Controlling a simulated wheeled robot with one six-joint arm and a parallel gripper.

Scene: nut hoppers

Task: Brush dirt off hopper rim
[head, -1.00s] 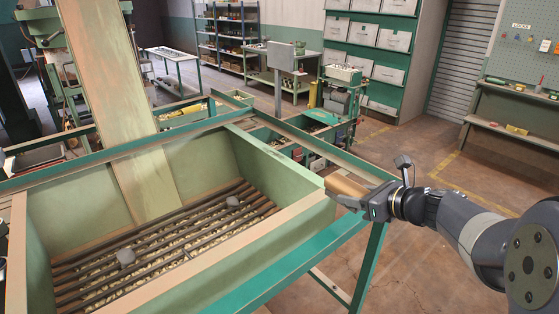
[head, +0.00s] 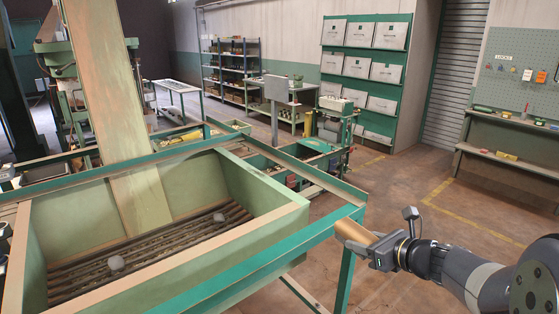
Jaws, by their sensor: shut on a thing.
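The green hopper (head: 255,195) fills the left half of the head view, with a slatted grate (head: 165,250) inside. Its near rim (head: 190,262) looks tan and dusty on the left and greener toward the right corner. My gripper (head: 374,250) is to the right of the hopper, outside its green frame. It is shut on a tan wooden-looking brush (head: 353,232), which points up and left, apart from the rim. The bristles cannot be made out. My fingers hide part of the brush.
A tall board (head: 125,110) slopes into the hopper. The green frame rail (head: 270,262) runs along the near side. Open floor (head: 400,200) lies to the right.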

